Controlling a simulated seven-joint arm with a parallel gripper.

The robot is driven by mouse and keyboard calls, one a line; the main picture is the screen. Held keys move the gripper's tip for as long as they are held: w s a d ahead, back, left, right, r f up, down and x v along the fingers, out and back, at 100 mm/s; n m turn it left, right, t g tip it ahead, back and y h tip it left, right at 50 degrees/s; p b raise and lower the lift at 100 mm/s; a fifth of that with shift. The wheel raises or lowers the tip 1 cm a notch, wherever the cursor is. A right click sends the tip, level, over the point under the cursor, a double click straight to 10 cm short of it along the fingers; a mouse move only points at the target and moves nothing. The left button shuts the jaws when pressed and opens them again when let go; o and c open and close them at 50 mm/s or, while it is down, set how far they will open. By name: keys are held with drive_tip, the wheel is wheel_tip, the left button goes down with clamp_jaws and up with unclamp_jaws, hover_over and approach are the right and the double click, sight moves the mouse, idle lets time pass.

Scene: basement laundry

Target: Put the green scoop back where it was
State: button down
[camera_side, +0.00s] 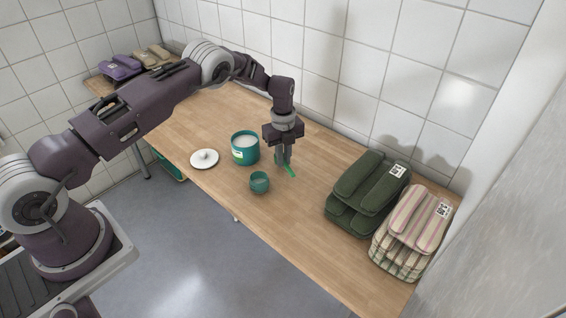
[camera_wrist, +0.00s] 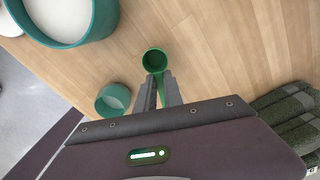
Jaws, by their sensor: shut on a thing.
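My gripper (camera_side: 284,160) points down over the wooden table and is shut on the green scoop (camera_side: 291,171). In the wrist view the gripper's fingertips (camera_wrist: 161,84) pinch the scoop's handle, and the round bowl (camera_wrist: 155,61) faces up beyond them. The bowl looks empty. The scoop is low, but I cannot tell whether it touches the table. A teal canister (camera_side: 245,149), open and filled with white powder, stands left of the gripper; it also shows in the wrist view (camera_wrist: 94,34). A small teal cup (camera_side: 259,183) with pale contents stands in front.
A white lid with a knob (camera_side: 204,158) lies left of the canister. Green folded textiles (camera_side: 346,205) and striped ones (camera_side: 398,252) are stacked at the right. Purple and tan bundles (camera_side: 121,68) lie at the far left. The table (camera_side: 285,220) is bare between cup and green stack.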

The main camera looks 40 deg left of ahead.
drive_tip(key=shift+f, duration=0.9)
drive_tip(key=c, duration=1.5)
unclamp_jaws()
drive_tip(key=shift+f, duration=0.1)
